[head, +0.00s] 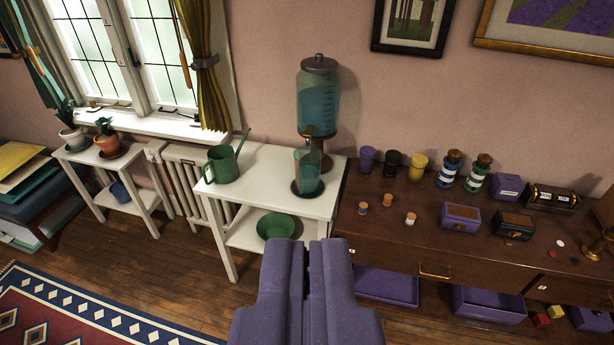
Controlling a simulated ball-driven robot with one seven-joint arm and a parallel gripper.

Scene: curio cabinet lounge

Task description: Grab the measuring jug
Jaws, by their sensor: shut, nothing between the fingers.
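A clear jug with bluish liquid, seemingly the measuring jug (307,172), stands upright on the white side table (262,165). It is directly below the spout of a tall glass dispenser (320,98) with blue liquid, on a dark round base. My gripper (306,245) is at the bottom centre with its purple fingers shut and empty. It points toward the white table and is apart from the jug. The jug's handle is hard to make out at this size.
A green watering can (223,163) stands left of the jug, and a green bowl (276,226) is on the lower shelf. The brown sideboard (390,237) with several jars and boxes adjoins on the right. Wooden floor is open left of my gripper, beside the patterned rug (75,318).

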